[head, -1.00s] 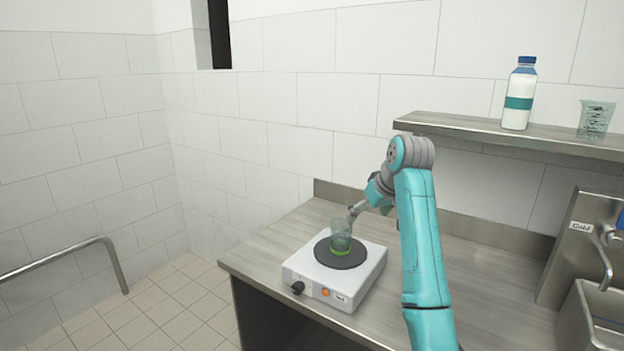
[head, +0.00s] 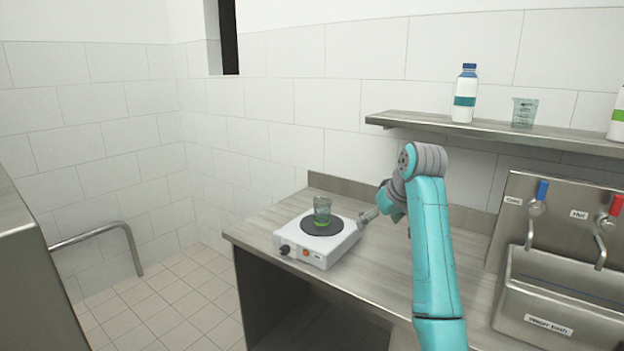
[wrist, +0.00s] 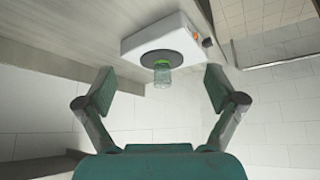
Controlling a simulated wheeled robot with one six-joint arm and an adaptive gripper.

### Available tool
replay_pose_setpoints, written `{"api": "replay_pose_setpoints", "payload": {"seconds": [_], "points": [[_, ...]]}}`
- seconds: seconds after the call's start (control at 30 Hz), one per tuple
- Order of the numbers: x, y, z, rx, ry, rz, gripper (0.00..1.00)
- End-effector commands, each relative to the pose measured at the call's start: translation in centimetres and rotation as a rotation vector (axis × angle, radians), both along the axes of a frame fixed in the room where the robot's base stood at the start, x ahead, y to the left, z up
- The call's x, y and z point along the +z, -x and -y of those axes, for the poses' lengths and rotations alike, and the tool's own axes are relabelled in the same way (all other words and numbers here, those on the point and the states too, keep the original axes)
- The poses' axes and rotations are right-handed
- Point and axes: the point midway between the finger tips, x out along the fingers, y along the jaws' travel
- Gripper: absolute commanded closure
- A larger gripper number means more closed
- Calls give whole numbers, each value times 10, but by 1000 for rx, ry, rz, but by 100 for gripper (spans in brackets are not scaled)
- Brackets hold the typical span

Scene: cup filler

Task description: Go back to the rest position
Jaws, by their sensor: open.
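My gripper (head: 368,217) is at the right edge of the hot plate, apart from the glass. In the wrist view my gripper (wrist: 158,88) has its two fingers spread wide with nothing between them. The glass (head: 322,209) stands upright on the dark round plate of the white hot plate (head: 333,248), with green at its bottom. The wrist view also shows the glass (wrist: 162,77) and the white hot plate (wrist: 128,44) beyond the fingers.
A shelf (head: 400,119) on the wall holds a white bottle (head: 465,95) and a beaker (head: 524,112). A steel sink (head: 560,290) with cold and hot taps is at the right. The counter (head: 390,275) between hot plate and sink is clear.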

Motion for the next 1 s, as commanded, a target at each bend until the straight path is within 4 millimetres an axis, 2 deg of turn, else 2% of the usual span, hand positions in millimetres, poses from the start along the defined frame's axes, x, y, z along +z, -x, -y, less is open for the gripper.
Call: {"api": "replay_pose_setpoints", "payload": {"seconds": [0.37, 0.57, 0.77, 1.0], "points": [[-39, 1, 0, -19, -9, 17, 7], [-75, 4, -1, -37, -17, 35, 7], [-128, 13, -1, -65, -28, 61, 7], [-222, 45, 0, -116, -45, 117, 7]]}}
